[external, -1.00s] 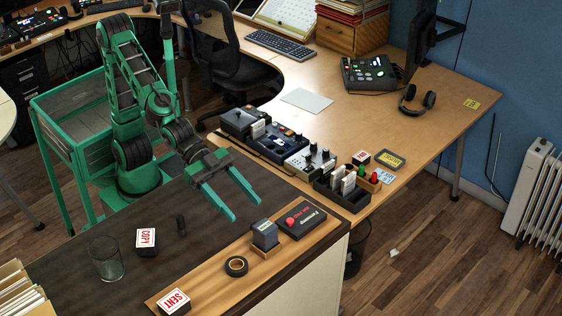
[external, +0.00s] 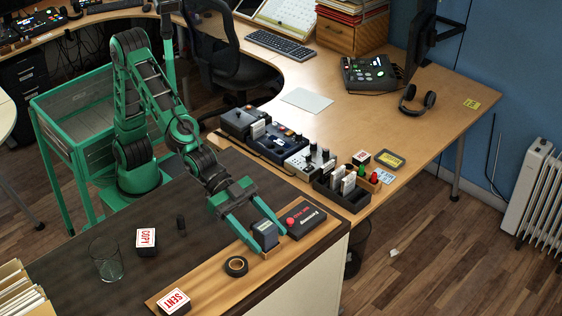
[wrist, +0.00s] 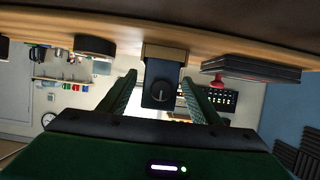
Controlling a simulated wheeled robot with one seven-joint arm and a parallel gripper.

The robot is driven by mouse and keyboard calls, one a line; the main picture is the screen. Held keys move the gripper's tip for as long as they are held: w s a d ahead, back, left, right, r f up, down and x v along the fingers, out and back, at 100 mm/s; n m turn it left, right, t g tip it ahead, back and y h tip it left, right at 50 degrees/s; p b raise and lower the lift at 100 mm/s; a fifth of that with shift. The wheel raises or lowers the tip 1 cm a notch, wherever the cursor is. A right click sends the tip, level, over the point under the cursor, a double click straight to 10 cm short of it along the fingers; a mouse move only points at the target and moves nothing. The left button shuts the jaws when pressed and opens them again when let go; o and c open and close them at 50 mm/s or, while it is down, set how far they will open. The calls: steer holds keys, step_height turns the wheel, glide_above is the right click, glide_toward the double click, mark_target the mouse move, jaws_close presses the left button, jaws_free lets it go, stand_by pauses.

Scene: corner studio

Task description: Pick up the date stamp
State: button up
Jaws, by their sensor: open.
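The date stamp (external: 265,232) is a dark grey block standing upright on a small wooden base, on the light wood strip near the counter's edge. In the wrist view, which is upside down, the date stamp (wrist: 160,92) shows a round dial and sits between the fingers. My gripper (external: 269,240) is low over the strip, open, with one finger on each side of the stamp. In the wrist view a gap shows between my gripper (wrist: 160,77) fingers and the stamp's sides. Whether either finger touches it is unclear.
A black box with a red knob (external: 304,221) stands close to the right of the stamp. A black tape roll (external: 236,266) lies to its left. SENT (external: 174,301) and COPY (external: 147,243) blocks and a glass (external: 106,261) stand farther left. The dark counter between is mostly clear.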

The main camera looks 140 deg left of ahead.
steer(key=shift+w+f, duration=0.15)
steer(key=shift+w, duration=0.25)
steer(key=c, duration=1.2)
